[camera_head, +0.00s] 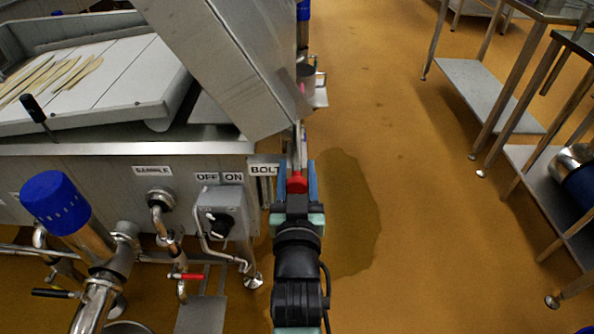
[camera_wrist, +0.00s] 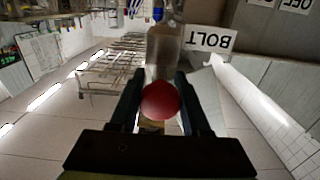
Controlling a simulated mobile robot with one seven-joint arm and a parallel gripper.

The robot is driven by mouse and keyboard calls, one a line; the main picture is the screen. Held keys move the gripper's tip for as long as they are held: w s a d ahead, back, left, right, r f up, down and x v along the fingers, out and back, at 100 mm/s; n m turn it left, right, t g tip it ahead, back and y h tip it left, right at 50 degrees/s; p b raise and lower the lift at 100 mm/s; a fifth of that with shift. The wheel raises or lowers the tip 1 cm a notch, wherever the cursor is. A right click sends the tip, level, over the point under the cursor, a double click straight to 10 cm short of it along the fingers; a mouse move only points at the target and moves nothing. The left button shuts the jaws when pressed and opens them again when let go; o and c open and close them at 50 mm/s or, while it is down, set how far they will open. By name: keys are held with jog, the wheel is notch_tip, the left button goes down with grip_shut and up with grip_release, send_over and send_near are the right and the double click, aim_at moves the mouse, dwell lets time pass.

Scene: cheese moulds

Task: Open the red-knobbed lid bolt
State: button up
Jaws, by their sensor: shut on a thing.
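The red knob (camera_head: 297,183) of the lid bolt sits at the right corner of the steel vat, beside the BOLT label (camera_head: 264,170). My gripper (camera_head: 298,180) reaches up to it from below in the head view, with a blue finger on each side of the knob. In the wrist view the round red knob (camera_wrist: 160,101) lies between the two dark fingers of my gripper (camera_wrist: 160,95), which is shut on it. A metal bolt part (camera_wrist: 164,45) shows behind the knob. The BOLT label (camera_wrist: 209,39) appears upside down there.
A tilted steel lid (camera_head: 235,60) rises above the knob. A switch box (camera_head: 222,212), a red-handled valve (camera_head: 187,276) and a blue-capped pipe (camera_head: 58,203) are left of my arm. Open wet floor (camera_head: 350,220) lies to the right, then steel tables (camera_head: 490,95).

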grip_shut()
dwell(0.9)
